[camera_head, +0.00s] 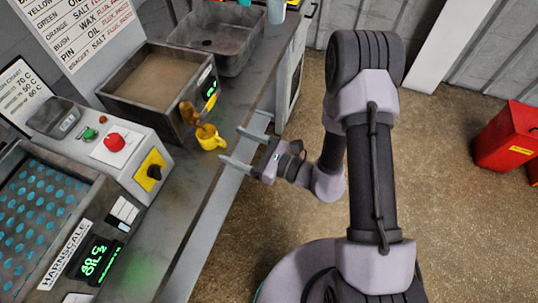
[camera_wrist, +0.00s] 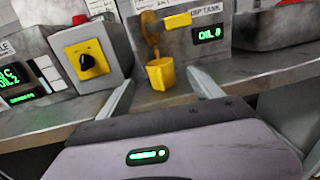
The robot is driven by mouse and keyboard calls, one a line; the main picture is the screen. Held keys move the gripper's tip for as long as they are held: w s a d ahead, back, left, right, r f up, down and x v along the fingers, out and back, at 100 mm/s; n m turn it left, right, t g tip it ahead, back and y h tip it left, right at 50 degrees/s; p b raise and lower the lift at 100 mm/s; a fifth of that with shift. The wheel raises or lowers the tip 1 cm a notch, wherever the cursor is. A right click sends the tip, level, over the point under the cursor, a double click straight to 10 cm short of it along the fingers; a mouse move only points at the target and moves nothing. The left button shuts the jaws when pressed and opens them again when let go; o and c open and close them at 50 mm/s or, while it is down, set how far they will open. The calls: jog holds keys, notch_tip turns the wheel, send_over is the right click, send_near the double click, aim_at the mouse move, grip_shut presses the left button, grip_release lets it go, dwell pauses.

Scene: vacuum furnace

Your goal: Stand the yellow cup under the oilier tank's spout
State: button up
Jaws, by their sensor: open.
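The yellow cup (camera_head: 209,137) stands upright on the bench in front of the tank (camera_head: 126,104). It also shows in the wrist view (camera_wrist: 161,76), close below the brass-yellow spout (camera_wrist: 150,32) and slightly right of it. I cannot tell whether its mouth is exactly under the spout (camera_head: 188,112). The tank holds a brown surface and has a green display (camera_wrist: 209,34) reading OIL and a character I cannot make out. My gripper (camera_head: 231,144) is open and empty at the bench's front edge. Its fingers point at the cup, apart from it in the head view.
A control box with a red button (camera_head: 114,142) and a black knob (camera_head: 154,172) stands left of the cup. A grey sink-like basin (camera_head: 215,45) lies behind. Cups stand at the far bench end. A red bin (camera_head: 505,137) is on the floor at right. The bench front is clear.

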jog(key=p+v, duration=0.1)
jog(key=v, duration=0.9)
